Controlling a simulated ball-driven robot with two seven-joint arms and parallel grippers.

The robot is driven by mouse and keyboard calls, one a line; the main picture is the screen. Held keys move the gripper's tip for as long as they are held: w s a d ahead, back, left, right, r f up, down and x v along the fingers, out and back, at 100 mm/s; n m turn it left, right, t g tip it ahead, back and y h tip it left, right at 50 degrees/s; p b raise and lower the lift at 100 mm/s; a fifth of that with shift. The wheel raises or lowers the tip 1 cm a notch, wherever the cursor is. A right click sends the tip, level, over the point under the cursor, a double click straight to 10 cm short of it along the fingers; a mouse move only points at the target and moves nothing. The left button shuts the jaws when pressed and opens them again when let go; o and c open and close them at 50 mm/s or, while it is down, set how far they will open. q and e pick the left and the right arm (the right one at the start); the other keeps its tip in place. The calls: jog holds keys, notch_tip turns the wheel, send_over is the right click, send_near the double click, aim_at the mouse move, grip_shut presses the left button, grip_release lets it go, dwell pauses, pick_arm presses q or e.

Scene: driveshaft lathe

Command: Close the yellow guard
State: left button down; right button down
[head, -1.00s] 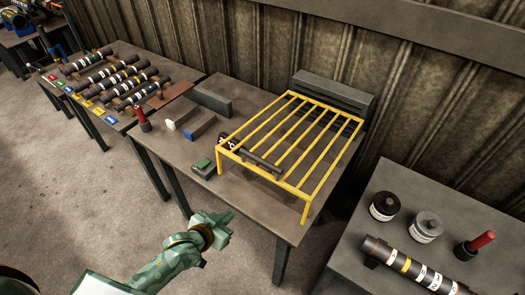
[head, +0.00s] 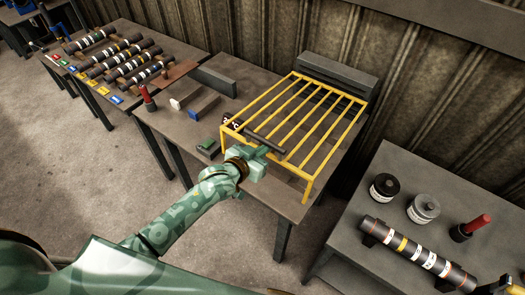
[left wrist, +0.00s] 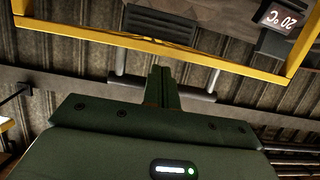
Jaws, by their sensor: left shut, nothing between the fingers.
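The yellow guard (head: 318,127) is a barred frame over the middle table, reaching from the dark block at the back to the front edge. It looks roughly level, with corner legs pointing down; I cannot tell if it is fully down. A dark handle bar (head: 265,139) sits at its front; in the left wrist view the handle (left wrist: 197,94) hangs on two posts from the yellow front bar (left wrist: 240,68). My left gripper (head: 268,151) is shut and empty, right at the handle. In the left wrist view its fingers (left wrist: 161,72) overlap the handle's middle; contact is unclear. My right gripper is not seen.
A dark panel (left wrist: 283,16) with a lit readout is beside the guard. A green-topped box (head: 208,148) and blocks lie left of it on the middle table (head: 180,128). The right table (head: 385,165) holds two round canisters, a red-handled tool and a striped shaft.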

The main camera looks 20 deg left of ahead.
pick_arm(q)
jog(key=shift+w+d+f, duration=0.15)
jog(key=shift+w, duration=0.15)
jog(key=shift+s, duration=0.1)
